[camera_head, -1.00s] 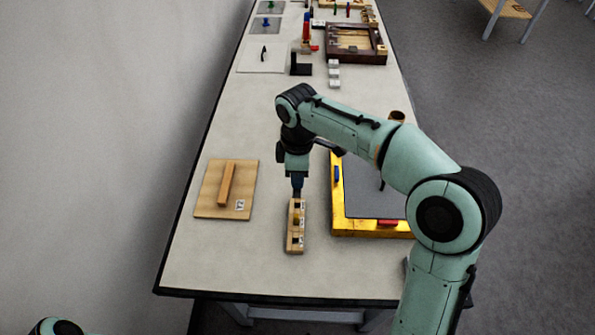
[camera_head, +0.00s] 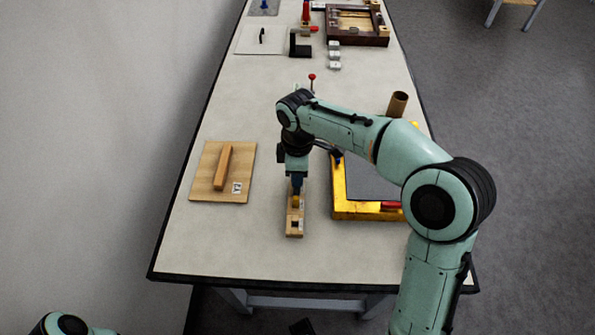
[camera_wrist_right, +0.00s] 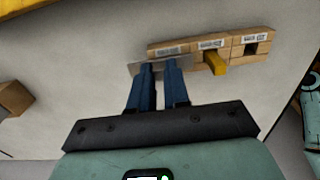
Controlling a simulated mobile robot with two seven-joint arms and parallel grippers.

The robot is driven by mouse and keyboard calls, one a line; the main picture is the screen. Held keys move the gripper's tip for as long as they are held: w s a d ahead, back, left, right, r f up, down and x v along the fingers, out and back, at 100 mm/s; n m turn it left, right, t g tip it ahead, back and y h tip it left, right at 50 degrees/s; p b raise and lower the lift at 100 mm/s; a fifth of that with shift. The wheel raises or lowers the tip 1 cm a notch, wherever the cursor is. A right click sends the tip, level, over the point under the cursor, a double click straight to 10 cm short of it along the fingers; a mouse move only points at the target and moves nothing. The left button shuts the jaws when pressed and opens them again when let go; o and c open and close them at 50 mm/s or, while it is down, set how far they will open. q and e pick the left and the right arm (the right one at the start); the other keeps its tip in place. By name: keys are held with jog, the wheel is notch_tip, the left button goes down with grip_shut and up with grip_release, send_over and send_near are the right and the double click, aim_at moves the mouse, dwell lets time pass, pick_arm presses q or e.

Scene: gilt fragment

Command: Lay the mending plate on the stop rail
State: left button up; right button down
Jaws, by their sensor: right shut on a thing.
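My right gripper (camera_head: 297,190) is shut on a thin grey plate, which I take as the mending plate (camera_wrist_right: 143,67). In the right wrist view the plate lies crosswise between the blue fingers, over or beside the far end of a labelled wooden holder (camera_wrist_right: 236,44). I cannot tell whether it touches the holder. The holder has square slots and a yellow piece (camera_wrist_right: 215,62). A plywood board (camera_head: 207,184) lies left of the gripper. Its raised wooden bar (camera_head: 222,167) looks like the stop rail and is bare. My left gripper is out of view.
A yellow-rimmed tray (camera_head: 368,215) with a grey bed stands close to the right, partly behind my arm. A brown tube (camera_head: 397,103) and a red-knobbed pin (camera_head: 312,77) stand farther back. The table between board and holder is clear.

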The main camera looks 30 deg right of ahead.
jog(key=c, duration=1)
grip_release()
jog(key=shift+r, duration=0.1)
notch_tip(320, 180, up, 13)
jog(key=p, duration=0.3)
jog(key=shift+r, duration=0.15)
